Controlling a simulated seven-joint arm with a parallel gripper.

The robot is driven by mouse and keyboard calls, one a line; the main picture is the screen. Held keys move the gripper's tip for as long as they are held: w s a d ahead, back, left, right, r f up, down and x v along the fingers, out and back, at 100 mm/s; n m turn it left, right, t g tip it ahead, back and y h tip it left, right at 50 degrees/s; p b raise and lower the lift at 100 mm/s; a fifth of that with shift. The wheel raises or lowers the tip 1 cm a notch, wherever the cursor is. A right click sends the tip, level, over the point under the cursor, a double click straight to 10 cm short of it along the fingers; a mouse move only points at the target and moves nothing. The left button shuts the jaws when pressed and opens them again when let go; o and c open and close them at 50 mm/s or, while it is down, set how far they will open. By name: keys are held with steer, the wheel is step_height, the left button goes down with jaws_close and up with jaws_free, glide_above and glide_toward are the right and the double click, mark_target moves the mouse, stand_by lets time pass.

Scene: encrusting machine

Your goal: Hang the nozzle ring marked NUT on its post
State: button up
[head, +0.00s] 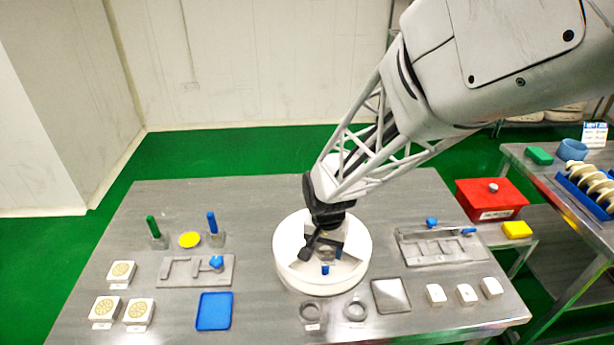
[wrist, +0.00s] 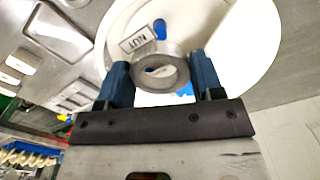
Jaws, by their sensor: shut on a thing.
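My gripper (head: 325,252) is over the white round dish (head: 288,275) in the middle of the steel table. In the wrist view its two blue fingers (wrist: 163,78) are shut on a grey metal ring (wrist: 182,70). A short blue peg (head: 325,270) shows at the dish, and also beyond the ring in the wrist view (wrist: 160,27). The ring looks apart from this peg.
Two more rings (head: 311,312) (head: 355,310) lie at the front, beside a grey square plate (head: 391,296). Grey fixtures with blue knobs (head: 195,271) (head: 440,247) flank the dish. A blue tray (head: 214,311) and several white blocks (head: 466,294) lie near the front.

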mark_target(324, 268)
steer(key=shift+f, duration=0.15)
stand_by(0.3)
steer(key=shift+f, duration=1.9)
steer(key=shift+f, duration=2.05)
stand_by(1.4)
steer(key=o, duration=1.1)
steer(key=shift+o, duration=0.6)
steer(key=shift+r, duration=0.1)
steer(key=shift+r, duration=3.9)
